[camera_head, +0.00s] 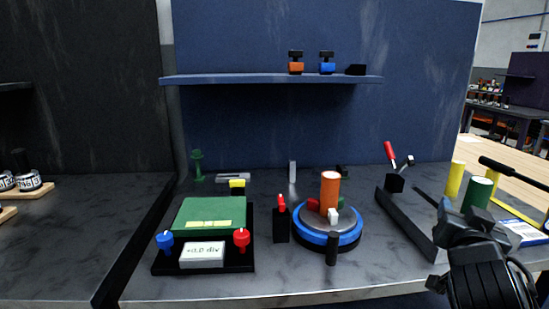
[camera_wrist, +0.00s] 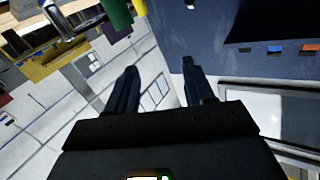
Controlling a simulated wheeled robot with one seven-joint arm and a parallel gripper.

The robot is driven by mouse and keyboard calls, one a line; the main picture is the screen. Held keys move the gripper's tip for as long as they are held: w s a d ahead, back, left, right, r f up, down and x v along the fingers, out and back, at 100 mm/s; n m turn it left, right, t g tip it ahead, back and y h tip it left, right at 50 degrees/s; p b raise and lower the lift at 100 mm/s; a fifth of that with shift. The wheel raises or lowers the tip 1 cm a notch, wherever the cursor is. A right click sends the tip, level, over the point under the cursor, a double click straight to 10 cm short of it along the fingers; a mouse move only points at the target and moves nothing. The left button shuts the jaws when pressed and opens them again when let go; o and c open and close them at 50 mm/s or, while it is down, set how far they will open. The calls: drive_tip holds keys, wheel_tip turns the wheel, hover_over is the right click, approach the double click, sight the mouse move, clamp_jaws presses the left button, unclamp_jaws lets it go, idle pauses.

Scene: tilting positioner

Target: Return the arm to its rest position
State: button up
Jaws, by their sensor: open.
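My gripper (camera_wrist: 160,78) shows in the wrist view with its two dark fingers apart and nothing between them. In the head view my dark arm (camera_head: 485,265) rises at the lower right, in front of the bench's right end. The round positioner (camera_head: 331,240) has a blue ring and grey plate on the bench. An orange cylinder (camera_head: 330,190) stands on it, with small red, white and green parts around its foot. My gripper touches none of these.
A green-topped unit (camera_head: 209,212) with blue and red knobs stands left of the positioner. A green cylinder (camera_head: 477,194) and yellow cylinder (camera_head: 454,180) stand close behind my arm. A shelf (camera_head: 270,79) holds orange and blue blocks. The bench's front strip is clear.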

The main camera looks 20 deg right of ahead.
drive_tip(key=s+a+f+n+t+y, duration=0.4)
drive_tip(key=s+a+f+n+y, duration=0.6)
drive_tip(key=s+a+f+n, duration=0.35)
drive_tip(key=s+a+m+y, duration=0.1)
drive_tip(key=s+a+y, duration=0.2)
drive_tip(key=s+a, duration=1)
drive_tip(key=s, duration=0.4)
drive_tip(key=shift+s+a, duration=0.2)
drive_tip(key=shift+a, duration=0.2)
drive_tip(key=shift+r+m, duration=0.1)
drive_tip(key=shift+m, duration=0.15)
drive_tip(key=shift+c, duration=0.2)
idle(1.8)
